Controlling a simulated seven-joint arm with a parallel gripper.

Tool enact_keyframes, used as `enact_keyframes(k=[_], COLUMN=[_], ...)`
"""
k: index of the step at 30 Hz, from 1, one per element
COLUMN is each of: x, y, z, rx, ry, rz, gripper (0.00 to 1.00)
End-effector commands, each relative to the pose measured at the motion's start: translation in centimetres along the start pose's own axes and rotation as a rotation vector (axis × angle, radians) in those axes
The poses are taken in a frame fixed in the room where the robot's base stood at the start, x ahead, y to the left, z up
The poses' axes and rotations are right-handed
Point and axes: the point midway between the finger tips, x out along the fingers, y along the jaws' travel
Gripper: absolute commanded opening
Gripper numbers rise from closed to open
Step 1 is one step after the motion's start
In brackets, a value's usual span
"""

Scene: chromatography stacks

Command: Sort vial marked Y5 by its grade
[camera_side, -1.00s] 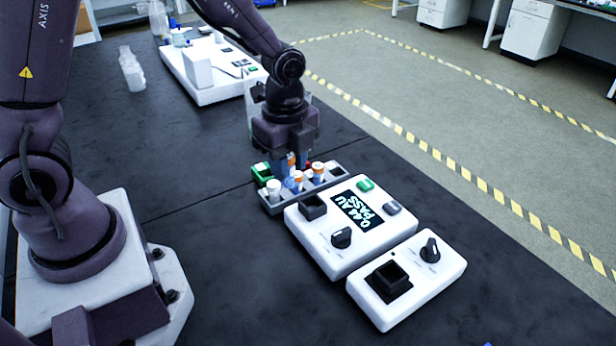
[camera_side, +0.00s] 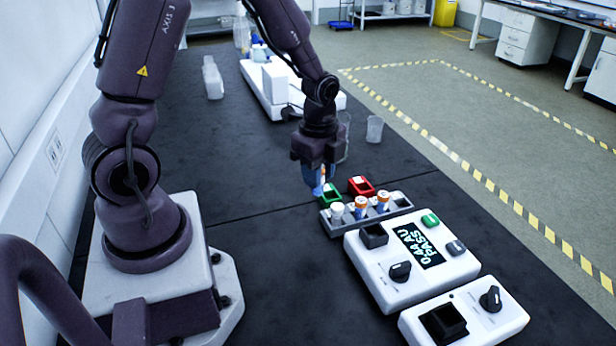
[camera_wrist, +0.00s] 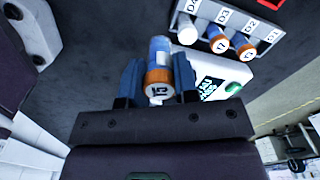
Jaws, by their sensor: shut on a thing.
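My gripper (camera_side: 318,184) is shut on an upright vial with a blue body and orange cap. The vial shows between the fingers in the wrist view (camera_wrist: 160,76); its cap mark is too small to read surely. In the side view, my gripper holds the vial (camera_side: 318,190) by the green bin (camera_side: 333,202), partly hiding it; I cannot tell whether it is over the opening. The red bin (camera_side: 371,193) stands to the right, behind the rack. The reader (camera_side: 378,262) displays "0.44 AU PASS".
The grey rack (camera_side: 340,231) holds a white-capped vial (camera_side: 337,212) and two orange-capped vials (camera_side: 361,206); its right slot looks empty. A second box with a dark socket (camera_side: 478,322) stands in front.

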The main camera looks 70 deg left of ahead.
Motion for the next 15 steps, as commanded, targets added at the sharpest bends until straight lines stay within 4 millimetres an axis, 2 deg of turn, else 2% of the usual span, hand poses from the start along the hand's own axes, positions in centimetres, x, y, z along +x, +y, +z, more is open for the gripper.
enact_keyframes(k=[3, 7, 11, 15], x=[2.4, 3.9, 3.8, 3.6], y=[-3.7, -7.0, -9.0, -9.7], z=[2.4, 4.1, 4.3, 4.3], rx=[-0.072, -0.107, -0.103, -0.096], ry=[0.000, 0.000, 0.001, 0.000], rz=[0.003, 0.001, -0.003, 0.001], gripper=[0.02, 0.02, 0.02, 0.02])
